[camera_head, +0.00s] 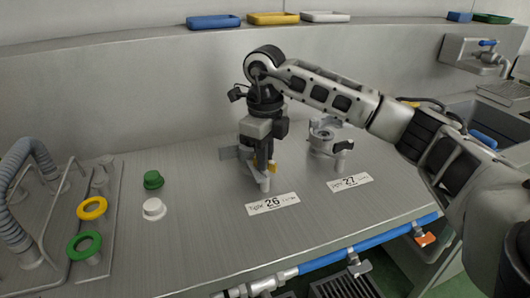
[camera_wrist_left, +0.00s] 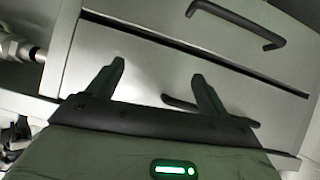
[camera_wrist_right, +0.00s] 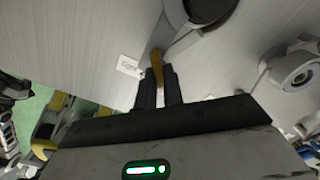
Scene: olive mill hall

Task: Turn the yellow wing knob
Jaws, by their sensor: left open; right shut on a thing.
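The yellow wing knob (camera_head: 273,167) is on a grey fitting behind the label 26, mostly hidden by my right gripper in the head view. My right gripper (camera_head: 266,160) comes down over it from above. In the right wrist view the wing knob (camera_wrist_right: 156,64) stands between the two fingertips (camera_wrist_right: 158,80), which are shut on it. My left gripper shows only in the left wrist view (camera_wrist_left: 158,80). Its fingers are apart with nothing between them, in front of grey drawers (camera_wrist_left: 190,65) with dark handles.
A similar grey fitting (camera_head: 328,140) stands to the right behind the label 27 (camera_head: 350,182). Green and white knobs (camera_head: 153,180) and yellow and green rings (camera_head: 92,208) are at the left. A blue pipe (camera_head: 350,255) runs along the front edge.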

